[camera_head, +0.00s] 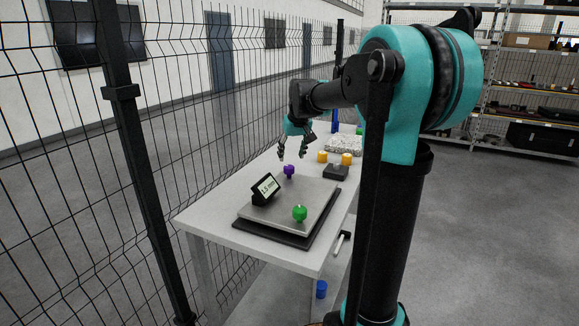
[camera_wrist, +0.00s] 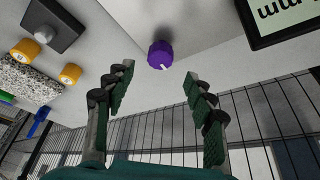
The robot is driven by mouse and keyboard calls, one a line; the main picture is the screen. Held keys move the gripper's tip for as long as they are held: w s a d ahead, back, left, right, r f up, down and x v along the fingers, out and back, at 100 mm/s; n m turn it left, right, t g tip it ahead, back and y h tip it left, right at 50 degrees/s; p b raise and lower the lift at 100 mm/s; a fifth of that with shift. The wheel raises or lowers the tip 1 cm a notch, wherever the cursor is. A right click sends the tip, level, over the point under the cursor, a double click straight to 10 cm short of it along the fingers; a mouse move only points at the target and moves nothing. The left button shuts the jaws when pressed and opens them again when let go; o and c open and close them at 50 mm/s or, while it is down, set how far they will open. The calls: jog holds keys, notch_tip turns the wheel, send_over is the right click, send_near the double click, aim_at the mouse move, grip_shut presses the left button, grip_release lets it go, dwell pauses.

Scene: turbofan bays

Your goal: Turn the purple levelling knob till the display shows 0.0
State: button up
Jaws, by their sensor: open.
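The purple levelling knob (camera_head: 289,171) stands at the far corner of a grey plate (camera_head: 318,194) on the table. In the wrist view the purple knob (camera_wrist: 160,54) has a white mark on it and lies just beyond the fingertips, between their lines. The display (camera_head: 266,188) stands tilted on the plate and seems to read 1.5 mm, though the small digits are hard to be sure of. In the wrist view only part of the display (camera_wrist: 284,17) shows. My gripper (camera_head: 293,157) is open and empty above the purple knob, apart from it; its fingers (camera_wrist: 157,80) are spread.
A green knob (camera_head: 300,213) stands at the plate's near corner. A dark block (camera_head: 336,172), yellow knobs (camera_head: 346,159) and a speckled slab (camera_head: 343,145) lie farther back on the table (camera_head: 203,218). A wire fence (camera_head: 226,120) runs close along the left side.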

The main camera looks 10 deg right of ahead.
aim_at(289, 166)
jog(key=x, duration=0.6)
jog(key=shift+f, duration=0.25)
jog(key=c, duration=1.1)
jog(key=shift+c, duration=0.2)
